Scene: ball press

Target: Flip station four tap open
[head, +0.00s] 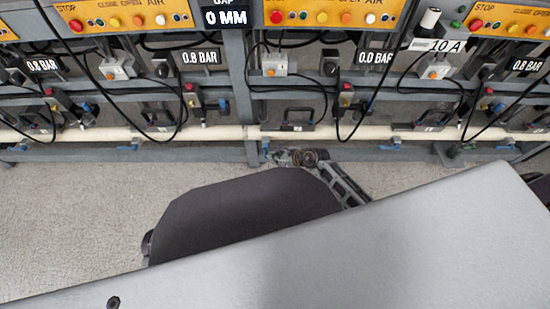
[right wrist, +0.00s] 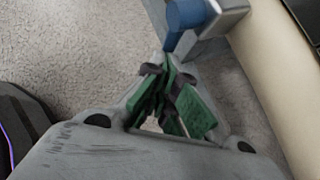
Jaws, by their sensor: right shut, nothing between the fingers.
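Several small blue taps sit along the cream pipe (head: 200,133) under the machine row; I cannot read which is station four. One blue tap (head: 265,149) is close to my right gripper (head: 277,156), which is low in front of the frame. In the right wrist view the blue tap handle (right wrist: 188,17) stands just beyond the fingertips of my right gripper (right wrist: 168,83), by a grey metal fitting (right wrist: 222,18). The green-padded fingers are shut and empty. Contact with the tap is not clear. My left gripper is not in view.
The pressure displays read 0.8 BAR (head: 199,57) and 0.0 BAR (head: 375,57). Black cables (head: 338,115) hang before the machines. A grey upright post (head: 243,85) stands above the gripper. A grey surface (head: 400,250) fills the lower right. The floor at left (head: 70,215) is clear.

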